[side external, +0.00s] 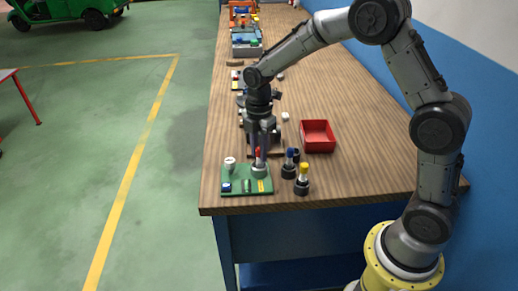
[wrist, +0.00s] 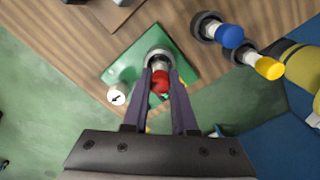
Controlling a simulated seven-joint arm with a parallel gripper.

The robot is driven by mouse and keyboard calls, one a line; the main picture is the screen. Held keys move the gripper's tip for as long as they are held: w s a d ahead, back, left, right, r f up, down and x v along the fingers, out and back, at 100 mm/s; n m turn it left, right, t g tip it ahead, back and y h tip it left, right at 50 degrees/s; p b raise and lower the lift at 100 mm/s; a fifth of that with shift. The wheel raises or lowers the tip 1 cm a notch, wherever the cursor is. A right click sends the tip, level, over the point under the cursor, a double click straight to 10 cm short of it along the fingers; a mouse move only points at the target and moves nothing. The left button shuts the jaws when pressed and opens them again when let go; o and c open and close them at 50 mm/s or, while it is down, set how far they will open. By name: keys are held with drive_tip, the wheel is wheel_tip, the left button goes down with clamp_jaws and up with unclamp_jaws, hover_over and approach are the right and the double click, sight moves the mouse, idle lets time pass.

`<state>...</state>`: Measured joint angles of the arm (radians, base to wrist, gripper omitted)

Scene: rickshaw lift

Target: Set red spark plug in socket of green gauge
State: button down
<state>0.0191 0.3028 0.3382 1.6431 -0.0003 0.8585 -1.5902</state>
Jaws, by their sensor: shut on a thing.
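The red spark plug (wrist: 160,82) is between the two fingers of my gripper (wrist: 159,84), which is shut on it. In the side view my gripper (side external: 259,150) points down over the green gauge (side external: 235,182), and the red plug (side external: 258,157) shows between its fingers. The green gauge (wrist: 128,62) is a flat board with a round grey socket (wrist: 157,55) and a white dial (wrist: 117,97). The plug is upright at the socket (side external: 260,171). I cannot tell whether it is fully seated, since the fingers hide part of it.
A blue-topped plug (side external: 290,160) and a yellow-topped plug (side external: 302,177) stand in dark holders just right of the gauge. A red tray (side external: 318,136) sits farther back. The gauge lies near the front edge of the wooden bench (side external: 360,130), which is clear at right.

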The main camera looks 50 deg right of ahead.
drive_tip(key=shift+f, duration=0.1)
idle(0.8)
drive_tip(key=shift+c, duration=1.1)
unclamp_jaws()
drive_tip(key=shift+r, duration=3.5)
drive_tip(key=shift+r, duration=0.1)
